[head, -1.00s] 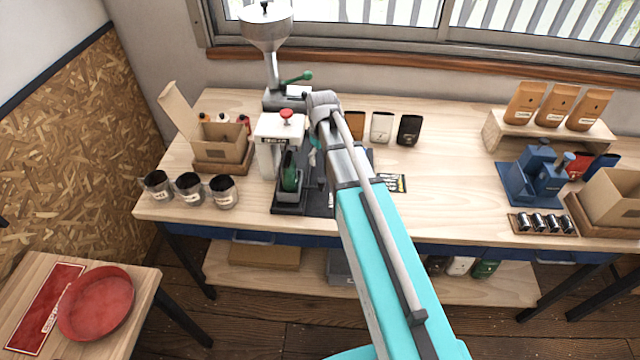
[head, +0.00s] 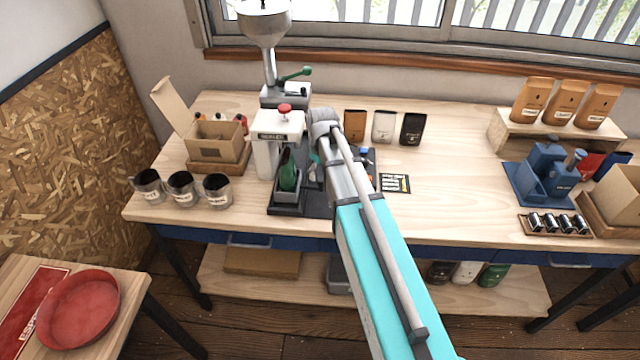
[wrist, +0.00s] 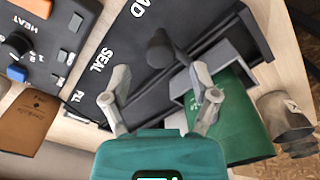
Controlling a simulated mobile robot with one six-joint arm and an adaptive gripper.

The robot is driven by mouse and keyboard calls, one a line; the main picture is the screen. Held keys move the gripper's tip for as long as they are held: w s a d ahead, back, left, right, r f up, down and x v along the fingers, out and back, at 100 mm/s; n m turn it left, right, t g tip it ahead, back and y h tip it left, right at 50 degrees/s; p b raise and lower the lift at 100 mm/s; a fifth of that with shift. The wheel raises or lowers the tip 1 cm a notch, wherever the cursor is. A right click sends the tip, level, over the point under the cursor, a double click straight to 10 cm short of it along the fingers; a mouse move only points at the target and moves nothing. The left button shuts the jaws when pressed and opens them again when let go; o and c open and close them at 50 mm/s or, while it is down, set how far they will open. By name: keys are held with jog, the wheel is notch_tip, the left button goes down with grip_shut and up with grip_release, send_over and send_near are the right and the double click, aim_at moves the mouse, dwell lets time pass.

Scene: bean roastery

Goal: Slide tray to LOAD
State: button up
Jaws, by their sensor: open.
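The grey tray (head: 289,198) holds a green bag (head: 287,170) upright, at the front of the white sealing machine (head: 277,132) with a red knob. In the wrist view the tray (wrist: 222,52) and green bag (wrist: 232,122) are at the right, beside a black track plate (wrist: 130,50). The plate reads "SEAL" and a cut-off "AD"; a third label is partly hidden. A dark round-topped handle (wrist: 160,45) stands beside the tray. My gripper (wrist: 160,72) is open, its fingers to either side of and short of the handle. In the head view my arm hides most of it.
Several labelled cups (head: 181,187) stand at the bench's left front, near an open cardboard box (head: 215,145). Three pouches (head: 383,127) stand behind my arm. A control box with a "HEAT" dial (wrist: 30,50) is near the gripper.

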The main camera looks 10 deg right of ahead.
aim_at(321, 179)
jog(key=shift+f+b, duration=1.15)
jog(key=shift+f, duration=0.35)
jog(key=shift+s, duration=0.1)
grip_shut()
